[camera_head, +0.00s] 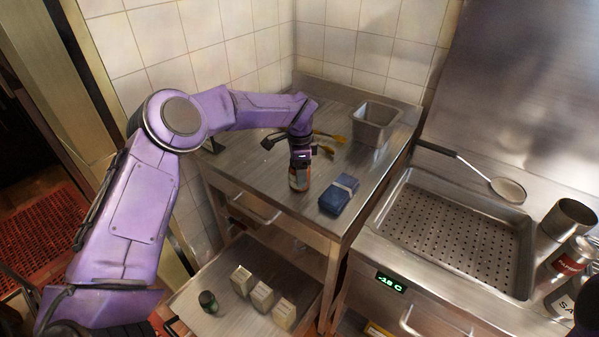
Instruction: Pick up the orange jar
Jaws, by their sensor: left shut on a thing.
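The orange jar (299,181) stands upright on the steel table near its front edge. It looks brownish-orange with a lighter label. My left gripper (300,164) comes down on it from above and is shut on its top. The gripper hides the upper part of the jar. I cannot tell whether the jar's base touches the table. My right gripper is not in view.
A blue folded cloth or box (338,194) lies just right of the jar. A steel container (374,124) and yellow-handled tongs (330,137) are behind. A perforated basin (455,235) is at right. Several small boxes (262,296) stand on the lower shelf.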

